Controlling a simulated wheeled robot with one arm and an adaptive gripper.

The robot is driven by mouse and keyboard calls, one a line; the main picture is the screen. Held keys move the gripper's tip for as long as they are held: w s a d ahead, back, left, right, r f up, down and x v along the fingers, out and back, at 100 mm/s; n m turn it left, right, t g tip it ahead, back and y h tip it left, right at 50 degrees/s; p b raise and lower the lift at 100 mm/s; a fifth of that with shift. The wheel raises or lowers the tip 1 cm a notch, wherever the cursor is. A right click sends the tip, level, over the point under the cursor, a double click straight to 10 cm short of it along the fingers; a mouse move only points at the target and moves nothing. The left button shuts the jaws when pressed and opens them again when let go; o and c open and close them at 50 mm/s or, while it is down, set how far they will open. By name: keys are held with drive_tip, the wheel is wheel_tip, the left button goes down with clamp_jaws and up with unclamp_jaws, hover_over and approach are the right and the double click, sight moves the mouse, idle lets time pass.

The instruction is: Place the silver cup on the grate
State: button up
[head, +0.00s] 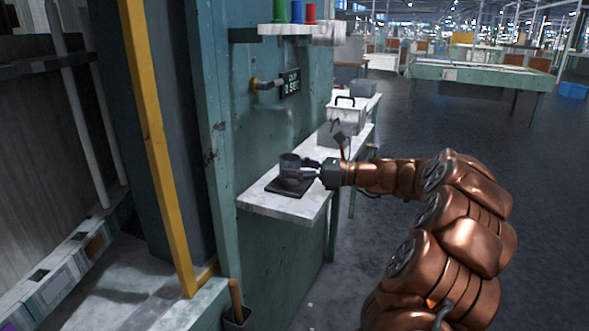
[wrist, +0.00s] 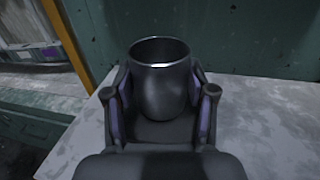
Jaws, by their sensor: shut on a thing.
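The silver cup (head: 290,163) is upright at the near end of the narrow counter in the head view. It also shows in the wrist view (wrist: 162,88), its open rim facing up, between the two fingers. My gripper (head: 308,172) reaches in from the right and is shut on the cup's sides; its fingers also show in the wrist view (wrist: 160,105). A dark flat square plate, which looks like the grate (head: 288,190), lies on the counter under the cup. I cannot tell whether the cup's base touches it.
The pale counter (head: 262,200) runs along a green wall. A tap (head: 266,84) and a small display (head: 291,82) are on the wall above. A white box with a handle (head: 343,118) stands farther back on the counter. A yellow post (head: 160,150) is at left.

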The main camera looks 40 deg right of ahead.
drive_tip(key=o, duration=1.2)
drive_tip(key=shift+f, duration=0.1)
drive_tip(key=shift+s+d+r, duration=0.2)
drive_tip(key=shift+s+d, duration=0.05)
drive_tip(key=p+v, duration=0.1)
drive_tip(key=v, duration=1)
drive_tip(key=shift+s+d+p, duration=0.1)
drive_tip(key=shift+d+p, duration=0.05)
drive_tip(key=shift+p, duration=0.15)
